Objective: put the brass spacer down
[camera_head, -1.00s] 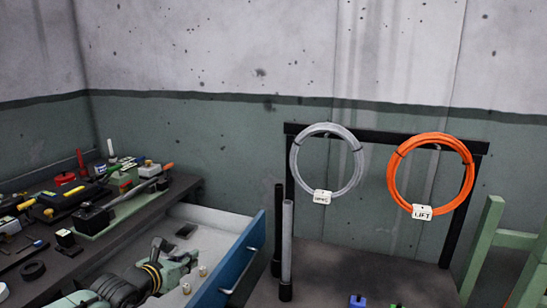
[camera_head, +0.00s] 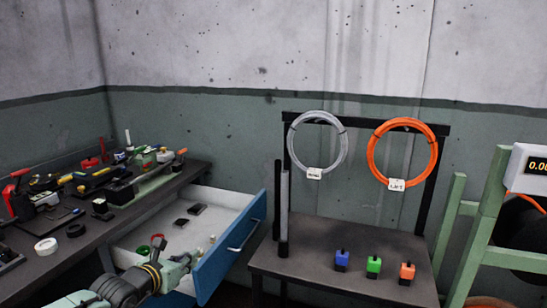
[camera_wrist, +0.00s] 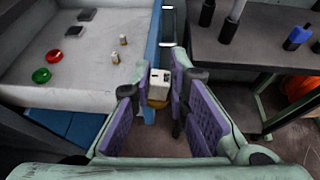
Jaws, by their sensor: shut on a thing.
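My gripper (camera_wrist: 158,92) is shut on a small piece with a pale top and a brass-coloured lower part, the brass spacer (camera_wrist: 158,86), in the wrist view. It is held between the purple finger pads, over or just outside the blue front of the open drawer (camera_wrist: 153,40); the exact height cannot be told. Two similar small brass pieces with pale tops, one (camera_wrist: 123,40) and another (camera_wrist: 115,58), stand inside the drawer. In the head view my gripper (camera_head: 192,257) is at the drawer's near end, and the held spacer cannot be made out.
The drawer also holds a red ring (camera_wrist: 53,56), a green ring (camera_wrist: 41,75) and dark flat pieces. A dark table (camera_head: 325,257) right of the drawer bears blue, green and orange blocks, with free room on top. A cluttered workbench (camera_head: 60,262) is at left.

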